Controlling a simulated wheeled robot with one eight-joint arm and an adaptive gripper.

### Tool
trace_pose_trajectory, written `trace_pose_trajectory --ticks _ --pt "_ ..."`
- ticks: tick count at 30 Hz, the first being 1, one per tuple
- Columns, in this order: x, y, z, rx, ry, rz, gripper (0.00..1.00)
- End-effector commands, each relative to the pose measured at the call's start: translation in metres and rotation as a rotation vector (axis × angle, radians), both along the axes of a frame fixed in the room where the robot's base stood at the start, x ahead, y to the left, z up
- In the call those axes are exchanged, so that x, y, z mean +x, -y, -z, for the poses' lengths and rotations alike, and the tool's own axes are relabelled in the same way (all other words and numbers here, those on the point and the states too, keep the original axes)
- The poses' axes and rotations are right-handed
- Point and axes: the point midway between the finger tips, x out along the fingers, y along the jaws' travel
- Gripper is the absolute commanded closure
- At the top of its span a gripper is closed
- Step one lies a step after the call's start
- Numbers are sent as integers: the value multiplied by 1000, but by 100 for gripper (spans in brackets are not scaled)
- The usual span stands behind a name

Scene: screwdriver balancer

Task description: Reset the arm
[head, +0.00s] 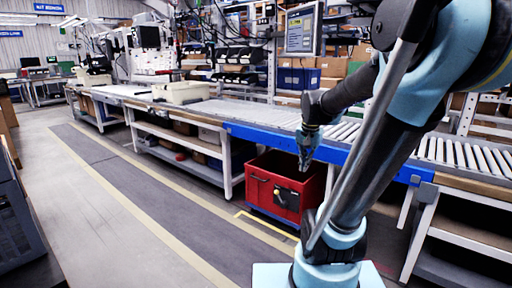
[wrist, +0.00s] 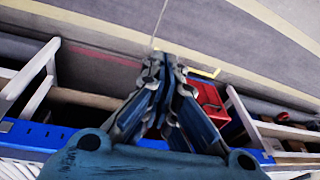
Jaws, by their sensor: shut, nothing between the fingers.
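My arm rises from the light blue base at the right of the head view and bends over to the left. My gripper (head: 304,160) hangs fingers down in front of the blue conveyor edge, above and in front of the red bin as seen there. In the wrist view my gripper (wrist: 166,58) has its fingertips together, and nothing shows between them. No held object is in view.
A red bin (head: 262,183) stands on the floor under the blue-edged roller conveyor (head: 350,155); part of it shows in the wrist view (wrist: 212,98). White workbenches (head: 185,138) run along the left. The grey aisle floor (head: 120,200) is clear.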

Motion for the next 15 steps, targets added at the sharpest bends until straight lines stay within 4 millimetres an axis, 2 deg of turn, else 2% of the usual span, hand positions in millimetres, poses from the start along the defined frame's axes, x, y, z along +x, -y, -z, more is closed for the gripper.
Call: trace_pose_trajectory --ticks 1,6,15 --pt "-15 1 5 -8 0 -35 100" --pt "-59 2 23 -39 -1 -168 100" --pt "-127 5 64 -91 -1 -400 100"
